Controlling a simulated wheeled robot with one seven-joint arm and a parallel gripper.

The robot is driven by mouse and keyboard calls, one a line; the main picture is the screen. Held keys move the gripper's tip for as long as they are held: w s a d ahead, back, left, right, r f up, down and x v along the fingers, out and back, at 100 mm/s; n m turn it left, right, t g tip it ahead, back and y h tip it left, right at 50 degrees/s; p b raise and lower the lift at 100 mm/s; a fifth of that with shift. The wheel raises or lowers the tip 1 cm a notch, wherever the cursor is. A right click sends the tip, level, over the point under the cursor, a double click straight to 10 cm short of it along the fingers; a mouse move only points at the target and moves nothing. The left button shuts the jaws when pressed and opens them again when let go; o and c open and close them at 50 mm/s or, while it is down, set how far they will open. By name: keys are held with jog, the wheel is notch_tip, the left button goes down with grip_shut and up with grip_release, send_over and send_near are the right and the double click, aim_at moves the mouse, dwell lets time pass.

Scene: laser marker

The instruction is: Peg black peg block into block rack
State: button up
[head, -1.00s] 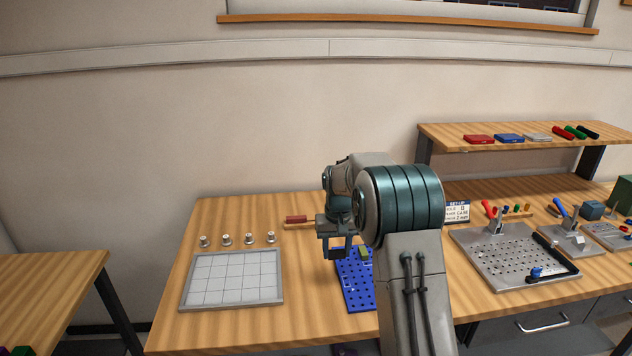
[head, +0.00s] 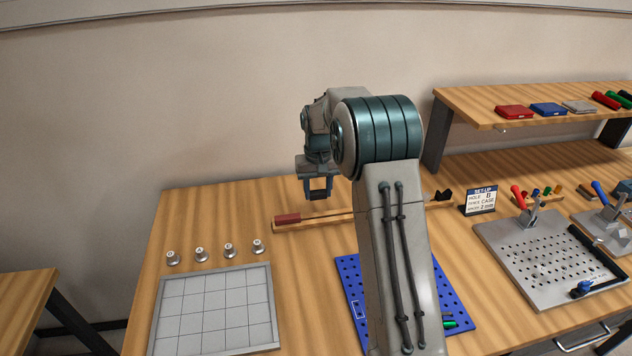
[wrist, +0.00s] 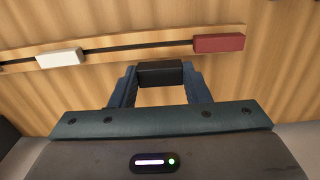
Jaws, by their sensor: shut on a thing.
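My gripper (head: 318,192) is shut on the black peg block (wrist: 160,73), which sits between its two fingertips in the wrist view. A white block (wrist: 59,58) sits further along the slot; my arm hides this stretch in the head view.
A blue pegboard (head: 352,285) lies partly behind my arm. A gridded tray (head: 215,305) and several small knobs (head: 200,254) are to the left. A set-up card (head: 480,200) stands right of the rack, and a metal hole plate (head: 545,260) lies further right. A raised shelf (head: 470,105) is behind.

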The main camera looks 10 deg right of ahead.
jog(key=shift+s+f+b, duration=0.15)
jog(key=shift+f+b, duration=0.15)
jog(key=shift+f, duration=0.1)
jog(key=shift+f+b, duration=1.7)
jog(key=shift+f, duration=0.95)
jog(key=shift+f+b, duration=0.3)
jog(key=shift+f, duration=0.25)
jog(key=o, duration=1)
jog(key=shift+o, duration=0.2)
notch_tip(320, 180, up, 14)
jog(key=shift+f, duration=0.1)
